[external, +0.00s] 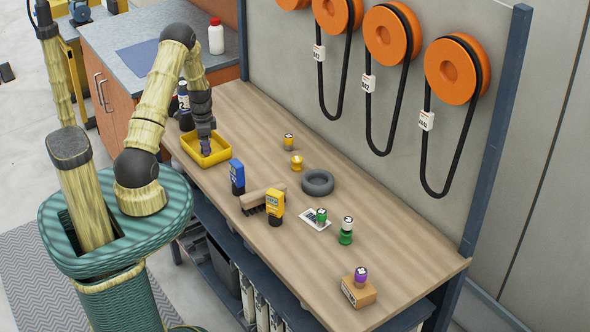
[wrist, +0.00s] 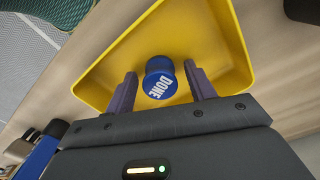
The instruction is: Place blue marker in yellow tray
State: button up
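In the external view the yellow tray (external: 193,155) sits at the far left end of the workbench. My gripper (external: 206,147) points down into it, fingers open. I cannot make out the marker there.
On the workbench (external: 400,250), a blue device (external: 237,178), brush (external: 256,199), yellow device (external: 275,206) and black ring (external: 317,182) lie right of the tray. Orange reels (external: 457,70) hang behind.

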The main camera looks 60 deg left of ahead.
jog(key=shift+r, duration=0.1)
notch_tip(320, 180, up, 12)
jog(key=b, duration=0.2)
jog(key=shift+b, duration=0.3)
dwell(0.9)
jog(key=w+d+r+n+t, duration=0.1)
jog(key=d+r, duration=0.1)
jog(key=d, duration=0.7)
jog(key=w+d+r+n, duration=0.1)
jog(key=d+r, duration=0.2)
jog(key=d, duration=0.5)
jog(key=s+d+r+n, duration=0.1)
jog(key=s+d, duration=0.3)
jog(key=d, duration=0.5)
jog(key=s+d+r+n+t, duration=0.1)
jog(key=s+d, duration=0.3)
jog(key=d, duration=0.5)
jog(key=shift+s+r+n+t, duration=0.2)
jog(key=shift+s+n+t, duration=0.1)
jog(key=shift+s, duration=0.05)
